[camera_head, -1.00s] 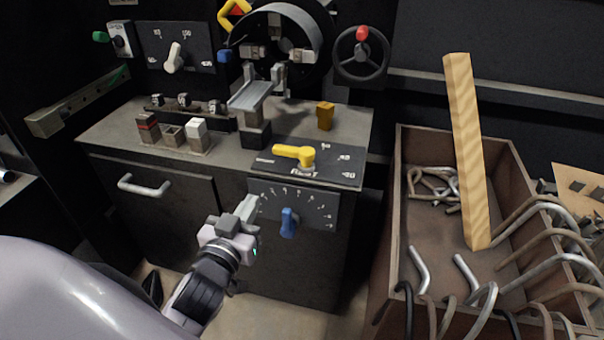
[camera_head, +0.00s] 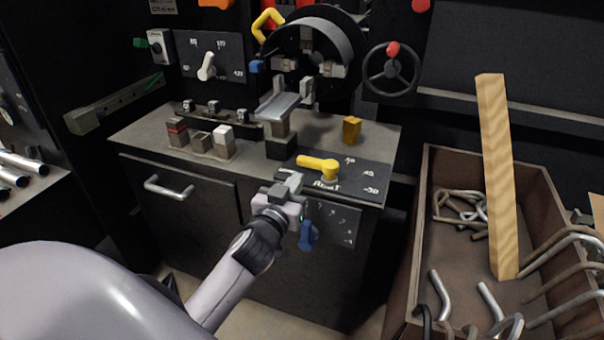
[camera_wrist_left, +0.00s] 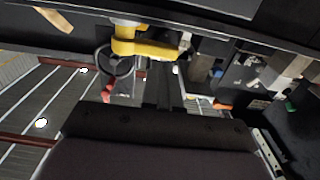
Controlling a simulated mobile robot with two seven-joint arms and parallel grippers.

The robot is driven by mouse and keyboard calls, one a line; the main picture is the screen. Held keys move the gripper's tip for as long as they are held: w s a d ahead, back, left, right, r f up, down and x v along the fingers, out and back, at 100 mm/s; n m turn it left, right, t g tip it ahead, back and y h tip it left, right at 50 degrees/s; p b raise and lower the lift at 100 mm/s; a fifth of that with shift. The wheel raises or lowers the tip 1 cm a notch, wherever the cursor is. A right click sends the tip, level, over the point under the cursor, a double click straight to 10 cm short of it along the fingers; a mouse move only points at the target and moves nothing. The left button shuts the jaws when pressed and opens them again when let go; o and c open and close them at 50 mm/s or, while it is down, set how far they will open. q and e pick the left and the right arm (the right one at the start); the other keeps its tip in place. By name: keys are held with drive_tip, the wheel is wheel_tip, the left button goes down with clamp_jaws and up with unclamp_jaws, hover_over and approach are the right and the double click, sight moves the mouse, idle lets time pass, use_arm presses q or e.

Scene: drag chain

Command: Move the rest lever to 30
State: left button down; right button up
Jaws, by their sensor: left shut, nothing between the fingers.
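The rest lever (camera_head: 317,165) is yellow and sits on a dark plate (camera_head: 354,181) with white numbers and the word "Rest" on the cabinet top. Its arm points to the left, away from the numbers on the right of the plate. My left gripper (camera_head: 293,182) is shut and empty, just in front of and below the lever's left end, seemingly apart from it. In the left wrist view the yellow lever (camera_wrist_left: 145,47) shows close up near the top. My right gripper is not in view.
A blue knob (camera_head: 307,236) is on the front panel just below my left gripper. A metal tool holder (camera_head: 281,107), a yellow block (camera_head: 352,130) and small blocks (camera_head: 200,141) stand on the cabinet top. A crate (camera_head: 405,255) with bent rods and a wooden plank (camera_head: 497,175) stands at right.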

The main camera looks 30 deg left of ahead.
sight(307, 165)
use_arm(q)
drive_tip(key=shift+x, duration=2.1)
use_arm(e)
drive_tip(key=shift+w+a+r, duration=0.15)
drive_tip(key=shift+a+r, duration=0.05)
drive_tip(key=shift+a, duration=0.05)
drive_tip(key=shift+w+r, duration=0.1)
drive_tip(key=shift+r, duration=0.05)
